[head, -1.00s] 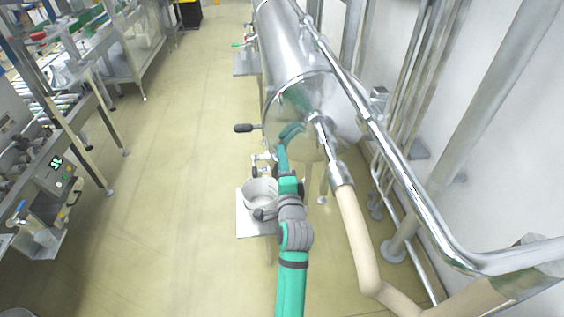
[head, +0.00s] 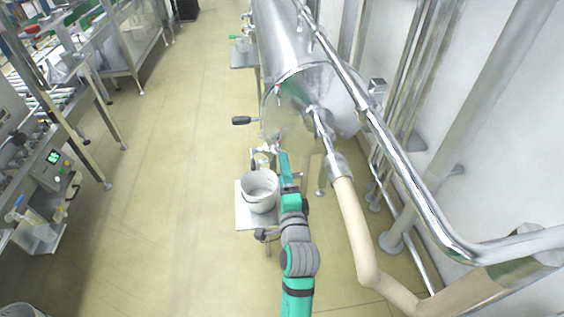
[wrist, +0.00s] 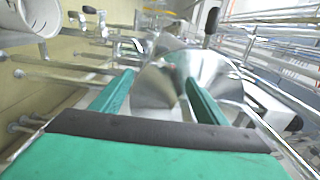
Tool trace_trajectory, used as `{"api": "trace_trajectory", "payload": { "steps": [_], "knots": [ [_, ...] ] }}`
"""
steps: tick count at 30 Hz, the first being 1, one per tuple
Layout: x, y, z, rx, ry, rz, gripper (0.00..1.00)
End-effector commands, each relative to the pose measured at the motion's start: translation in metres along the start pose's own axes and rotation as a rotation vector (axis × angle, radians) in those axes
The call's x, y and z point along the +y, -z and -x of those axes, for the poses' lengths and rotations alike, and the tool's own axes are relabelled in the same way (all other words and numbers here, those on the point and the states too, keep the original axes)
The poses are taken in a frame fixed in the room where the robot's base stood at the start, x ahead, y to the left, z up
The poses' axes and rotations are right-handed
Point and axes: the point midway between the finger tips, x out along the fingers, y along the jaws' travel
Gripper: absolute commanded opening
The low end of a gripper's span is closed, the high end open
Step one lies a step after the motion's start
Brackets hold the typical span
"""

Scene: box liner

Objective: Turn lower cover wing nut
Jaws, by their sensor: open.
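The steel tank's end cover (head: 290,110) is a shiny conical face at the near end of the tank. Small metal fittings (head: 263,153) show at its lower left edge; I cannot tell which one is the lower wing nut. My gripper (wrist: 155,85) is open, with its two teal fingers spread and nothing visible between them. In the head view my gripper (head: 284,160) is just below the cover, beside the fittings. In the wrist view a shiny steel cone (wrist: 160,88) lies beyond the fingers. Contact cannot be told.
A white bucket (head: 259,190) stands on a small stand (head: 243,215) left of my gripper. A black-handled lever (head: 242,120) sticks out left of the cover. A beige hose (head: 354,235) and steel pipe (head: 405,175) are at the right.

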Motion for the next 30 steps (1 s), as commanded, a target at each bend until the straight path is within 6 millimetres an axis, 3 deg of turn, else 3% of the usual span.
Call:
{"api": "trace_trajectory", "payload": {
  "steps": [7,25,30],
  "knots": [
    [0.0,0.001,0.025,0.001,-0.001,0.0,0.67],
    [0.0,0.0,0.029,0.001,0.0,0.001,0.67],
    [0.017,0.0,0.042,0.011,-0.017,0.055,0.67]
  ]
}}
